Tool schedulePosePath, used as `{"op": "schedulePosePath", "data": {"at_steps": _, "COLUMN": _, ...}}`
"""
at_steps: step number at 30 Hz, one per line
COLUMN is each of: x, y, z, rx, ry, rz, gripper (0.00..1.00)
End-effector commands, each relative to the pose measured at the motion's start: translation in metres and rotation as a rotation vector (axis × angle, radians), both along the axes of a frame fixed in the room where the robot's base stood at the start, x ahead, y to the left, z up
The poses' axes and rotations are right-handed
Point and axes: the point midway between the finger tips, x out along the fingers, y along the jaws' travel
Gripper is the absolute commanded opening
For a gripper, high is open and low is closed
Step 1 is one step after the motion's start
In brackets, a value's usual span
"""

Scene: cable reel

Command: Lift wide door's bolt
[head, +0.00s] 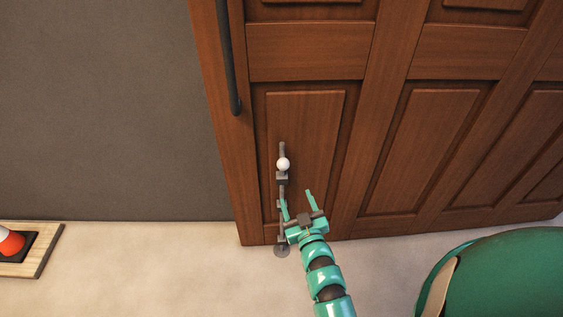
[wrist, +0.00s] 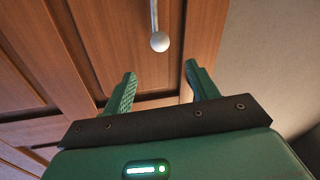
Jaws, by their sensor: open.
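The wide door (head: 310,110) is brown panelled wood. Its bolt (head: 282,177) is a grey vertical rod with a white ball knob (head: 283,164), mounted low near the door's left edge. The rod's lower end is by a round floor plate (head: 282,251), partly hidden by my arm. My gripper (head: 296,194) is open and empty, just below and to the right of the knob in the head view. In the wrist view the knob (wrist: 160,42) is beyond the fingertips of my gripper (wrist: 160,70), roughly centred between them and apart from both.
A long dark handle (head: 229,60) runs down the door's left side above the bolt. A grey wall (head: 110,110) is to the left. A wooden board (head: 45,250) with an orange and white cone (head: 10,242) lies at far left. The pale floor (head: 150,275) between is clear.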

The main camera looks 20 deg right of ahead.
Motion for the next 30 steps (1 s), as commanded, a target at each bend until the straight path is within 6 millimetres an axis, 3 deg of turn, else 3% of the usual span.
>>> {"op": "schedulePosePath", "data": {"at_steps": 8, "x": 0.027, "y": -0.001, "z": 0.001, "rx": 0.000, "ry": 0.001, "rz": 0.000, "gripper": 0.59}}
{"op": "schedulePosePath", "data": {"at_steps": 30, "x": 0.131, "y": -0.006, "z": 0.000, "rx": 0.001, "ry": 0.003, "rz": 0.000, "gripper": 0.59}}
